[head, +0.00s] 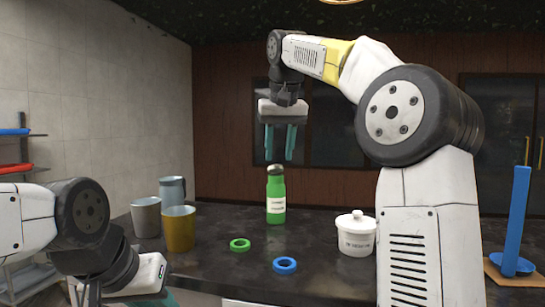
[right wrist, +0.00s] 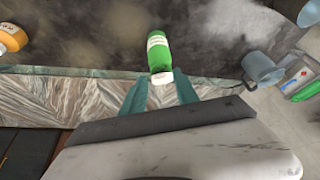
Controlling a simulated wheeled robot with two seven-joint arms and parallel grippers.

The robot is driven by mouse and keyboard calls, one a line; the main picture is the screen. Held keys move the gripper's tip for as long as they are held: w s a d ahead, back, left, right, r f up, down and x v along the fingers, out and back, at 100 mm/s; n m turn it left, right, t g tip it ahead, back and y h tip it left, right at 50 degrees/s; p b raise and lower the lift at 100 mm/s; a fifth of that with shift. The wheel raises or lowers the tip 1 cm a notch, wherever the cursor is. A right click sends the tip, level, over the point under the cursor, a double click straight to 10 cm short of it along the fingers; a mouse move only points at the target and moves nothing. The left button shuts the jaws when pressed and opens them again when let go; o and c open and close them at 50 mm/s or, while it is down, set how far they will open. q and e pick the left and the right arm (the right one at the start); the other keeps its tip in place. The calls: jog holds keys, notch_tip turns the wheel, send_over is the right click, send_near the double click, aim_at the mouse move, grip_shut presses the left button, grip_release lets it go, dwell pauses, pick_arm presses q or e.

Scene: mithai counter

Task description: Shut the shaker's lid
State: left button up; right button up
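The shaker seems to be the green bottle (head: 276,203) with a white label, upright on the dark counter; it also shows in the right wrist view (right wrist: 158,50). Its pale top (head: 275,169) is small, and I cannot tell whether the lid is open or shut. My right gripper (head: 280,152) hangs above the bottle with its teal fingers pointing down, apart and empty. My left gripper (head: 158,299) is low at the left, mostly cut off.
Several cups, including a gold one (head: 179,230), stand left of the bottle. A green ring (head: 240,245) and a blue ring (head: 285,265) lie in front. A white lidded jar (head: 356,236) is to the right. A blue post (head: 517,220) stands far right.

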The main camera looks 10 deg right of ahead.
jog(key=shift+x, duration=0.9)
grip_shut()
jog(key=shift+s, duration=0.1)
jog(key=shift+s+d+f+t, duration=0.1)
jog(key=shift+s+f+t, duration=0.25)
jog(key=shift+t, duration=0.35)
jog(key=shift+s+f+t, duration=0.25)
jog(key=shift+f+t, duration=0.15)
jog(key=shift+t, duration=0.3)
jog(key=shift+s+f+t, duration=0.15)
jog(key=shift+f+t, duration=0.35)
jog(key=shift+t, duration=0.25)
jog(key=shift+s+f+t, duration=0.2)
jog(key=shift+f+t, duration=0.25)
jog(key=shift+t, duration=0.3)
